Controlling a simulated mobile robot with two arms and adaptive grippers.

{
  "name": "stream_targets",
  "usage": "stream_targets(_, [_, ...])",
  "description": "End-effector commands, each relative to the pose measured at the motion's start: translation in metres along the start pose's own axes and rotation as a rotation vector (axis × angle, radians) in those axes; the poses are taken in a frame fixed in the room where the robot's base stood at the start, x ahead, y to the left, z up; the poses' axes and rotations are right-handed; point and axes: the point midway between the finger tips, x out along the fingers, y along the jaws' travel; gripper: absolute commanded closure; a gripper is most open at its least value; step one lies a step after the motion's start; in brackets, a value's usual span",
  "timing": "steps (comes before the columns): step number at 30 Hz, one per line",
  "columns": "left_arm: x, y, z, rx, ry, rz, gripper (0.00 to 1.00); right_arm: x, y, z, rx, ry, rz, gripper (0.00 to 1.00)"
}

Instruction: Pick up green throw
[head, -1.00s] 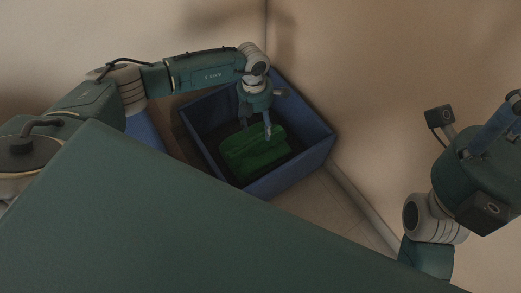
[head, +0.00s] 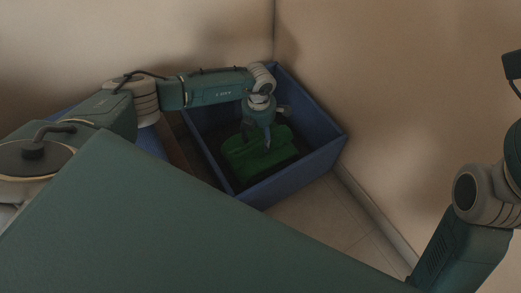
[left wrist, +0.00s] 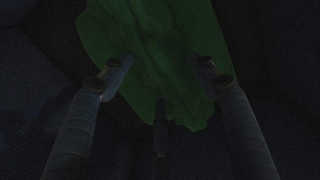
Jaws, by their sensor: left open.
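The green throw (head: 268,163) lies bunched inside a dark blue bin (head: 300,176) on the floor, beside the wall corner. My left gripper (head: 256,148) reaches down into the bin, over the throw. In the left wrist view the left gripper (left wrist: 162,84) has its fingers apart, with the throw (left wrist: 158,45) between and beyond the fingertips. The fingertips overlap the throw's edges there; whether they touch it I cannot tell. The gripper hides part of the throw in the head view. My right arm shows at the right edge, but its gripper is out of frame.
The bin's walls stand close around the left gripper. Room walls (head: 400,90) rise behind and to the right of the bin. A brown surface and another blue container (head: 149,143) lie left of the bin. Tiled floor (head: 318,215) is clear in front.

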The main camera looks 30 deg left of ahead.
Motion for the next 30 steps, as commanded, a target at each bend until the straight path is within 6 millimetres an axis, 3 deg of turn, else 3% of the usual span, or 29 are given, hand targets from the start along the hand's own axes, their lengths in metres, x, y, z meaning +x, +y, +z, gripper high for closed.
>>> stream_targets(9, [0.0052, -0.0001, 0.0002, 0.001, -0.001, 0.000, 0.41, 0.0028, -0.0009, -0.0020, -0.002, 0.010, -0.005, 0.64])
stream_targets(18, [0.0053, -0.0003, 0.0001, 0.001, 0.000, -0.001, 1.00, 0.0026, -0.0010, -0.0018, -0.001, 0.010, -0.005, 0.64])
stream_targets(30, [0.0018, -0.0001, 0.0010, 0.000, -0.002, -0.001, 1.00, 0.0043, -0.0008, -0.0017, -0.001, 0.011, -0.005, 0.64])
